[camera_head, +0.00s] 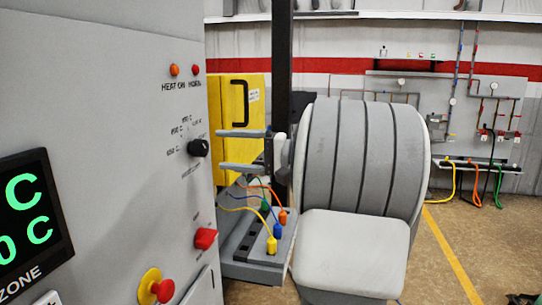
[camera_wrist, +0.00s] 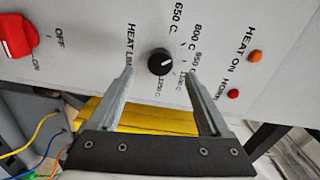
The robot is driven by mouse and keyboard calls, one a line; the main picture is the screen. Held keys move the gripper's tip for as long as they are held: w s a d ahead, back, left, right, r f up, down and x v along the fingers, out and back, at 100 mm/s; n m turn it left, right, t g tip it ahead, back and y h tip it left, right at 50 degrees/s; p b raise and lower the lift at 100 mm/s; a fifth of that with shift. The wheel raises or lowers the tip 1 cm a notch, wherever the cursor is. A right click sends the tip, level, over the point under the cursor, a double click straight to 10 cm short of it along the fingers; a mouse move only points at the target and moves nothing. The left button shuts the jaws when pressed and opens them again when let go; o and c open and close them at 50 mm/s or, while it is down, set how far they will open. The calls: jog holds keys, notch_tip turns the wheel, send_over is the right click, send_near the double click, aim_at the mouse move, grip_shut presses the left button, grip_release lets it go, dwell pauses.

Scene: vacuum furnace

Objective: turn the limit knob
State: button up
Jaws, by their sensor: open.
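The limit knob (camera_head: 199,147) is a small round black knob on the grey furnace panel, ringed by temperature labels. In the wrist view the knob (camera_wrist: 160,61) has a short white mark and sits beside the "HEAT LIM..." lettering, partly cut off by a finger. My gripper (camera_head: 221,150) is open and empty in front of the panel, one finger higher and one lower than the knob. In the wrist view my gripper (camera_wrist: 158,75) has its fingertips either side of the knob's line, just short of it. The fingers look apart from the knob.
A red switch (camera_head: 206,238) and a red stop button on yellow (camera_head: 157,287) sit lower on the panel. Orange (camera_head: 174,70) and red (camera_head: 196,70) lamps sit above the knob. A yellow cabinet (camera_head: 228,95) stands behind my gripper.

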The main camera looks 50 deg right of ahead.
jog(key=v, duration=1.1)
jog(key=shift+b, duration=0.3)
jog(key=shift+w+a, duration=0.1)
